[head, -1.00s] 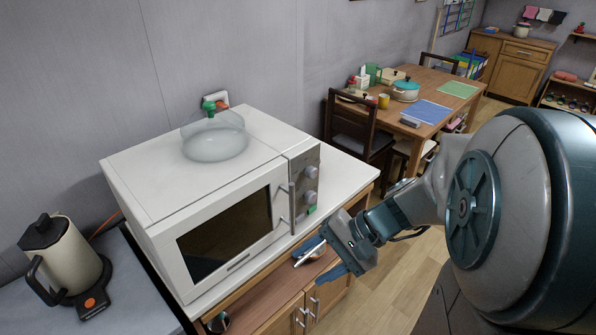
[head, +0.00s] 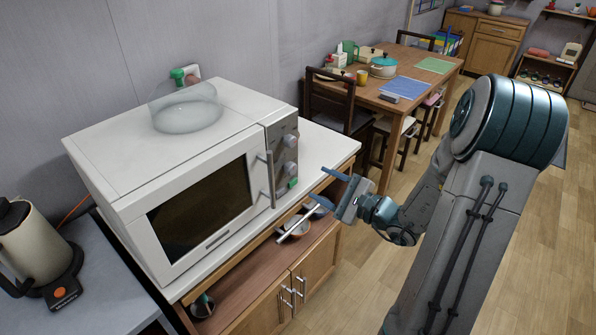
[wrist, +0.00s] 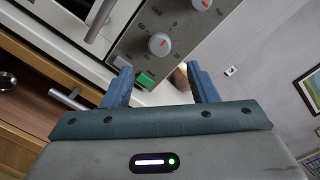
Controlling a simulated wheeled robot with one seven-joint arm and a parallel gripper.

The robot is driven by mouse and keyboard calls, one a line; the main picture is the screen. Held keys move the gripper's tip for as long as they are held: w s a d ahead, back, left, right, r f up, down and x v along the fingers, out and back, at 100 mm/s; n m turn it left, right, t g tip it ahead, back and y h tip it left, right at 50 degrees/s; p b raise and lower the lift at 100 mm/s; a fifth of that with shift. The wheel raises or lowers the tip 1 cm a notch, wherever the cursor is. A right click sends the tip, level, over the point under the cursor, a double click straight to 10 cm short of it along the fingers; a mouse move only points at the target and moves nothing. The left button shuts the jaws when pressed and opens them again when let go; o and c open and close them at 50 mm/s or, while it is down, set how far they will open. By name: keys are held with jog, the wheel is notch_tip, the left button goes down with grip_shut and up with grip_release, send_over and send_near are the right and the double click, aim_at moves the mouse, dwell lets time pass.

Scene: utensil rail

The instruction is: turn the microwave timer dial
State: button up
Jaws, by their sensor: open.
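The white microwave (head: 130,135) stands on the counter in the head view, its door shut. Its grey control panel (head: 281,132) has two round dials, an upper dial (head: 291,140) and a lower dial (head: 290,168), with a green button (head: 292,184) below. In the wrist view the lower dial (wrist: 159,44) lies beyond and between my fingertips (wrist: 160,70); the upper dial (wrist: 201,4) is cut by the top edge.
The door handle (head: 270,180) stands out left of the panel. A kettle (head: 30,245) is at left. Floor is open at right.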

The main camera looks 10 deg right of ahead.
aim_at(294, 171)
jog(key=p+x, duration=0.1)
jog(key=x, duration=0.7)
jog(key=shift+w+a, duration=0.15)
jog(key=shift+w, duration=0.1)
jog(key=c, duration=1)
